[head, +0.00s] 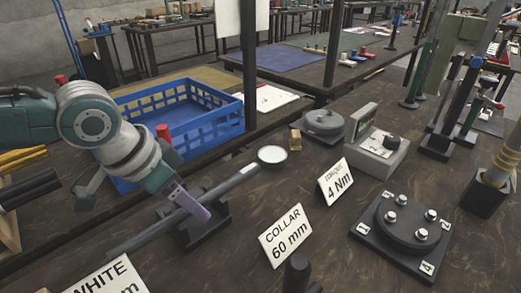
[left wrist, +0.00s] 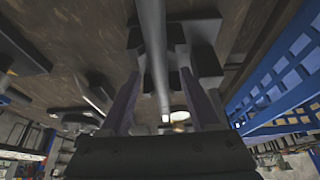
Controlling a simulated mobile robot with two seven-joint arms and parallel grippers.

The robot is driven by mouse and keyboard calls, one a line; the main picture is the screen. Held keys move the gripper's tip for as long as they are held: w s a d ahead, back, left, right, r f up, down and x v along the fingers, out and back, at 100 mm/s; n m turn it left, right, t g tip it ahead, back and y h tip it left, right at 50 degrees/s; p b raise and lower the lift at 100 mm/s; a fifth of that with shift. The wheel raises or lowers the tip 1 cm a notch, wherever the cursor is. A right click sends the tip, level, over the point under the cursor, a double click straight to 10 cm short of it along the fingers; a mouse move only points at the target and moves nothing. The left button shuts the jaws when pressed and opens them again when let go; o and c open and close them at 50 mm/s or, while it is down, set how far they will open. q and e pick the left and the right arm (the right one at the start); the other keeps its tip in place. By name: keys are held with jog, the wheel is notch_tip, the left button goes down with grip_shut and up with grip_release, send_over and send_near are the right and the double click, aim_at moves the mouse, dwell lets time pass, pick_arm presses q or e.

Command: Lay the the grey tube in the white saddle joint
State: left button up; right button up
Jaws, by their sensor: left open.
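The grey tube (head: 235,182) lies slantwise across a dark block-shaped support (head: 213,228) on the bench. My left gripper (head: 192,208) is open over the tube near this support, with one purple finger clearly in view. In the left wrist view the tube (left wrist: 153,45) runs between the two spread fingers of the gripper (left wrist: 160,80), with gaps beside it. The dark support (left wrist: 205,65) shows beyond the fingertips. A card reading "WHITE" (head: 110,278) stands at the lower left. I cannot identify a white saddle joint. My right gripper is not in view.
A blue crate (head: 225,120) stands behind my left arm. A pale round dish (head: 271,155) is by the tube's far end. Cards reading "COLLAR 60 mm" (head: 286,236) and "4 Nm" (head: 337,182), a bolted disc fixture (head: 405,222) and a grey gauge box (head: 378,150) stand to the right.

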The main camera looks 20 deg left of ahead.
pick_arm(q)
grip_shut()
dwell(0.3)
jog(key=shift+r, duration=0.1)
dwell(0.4)
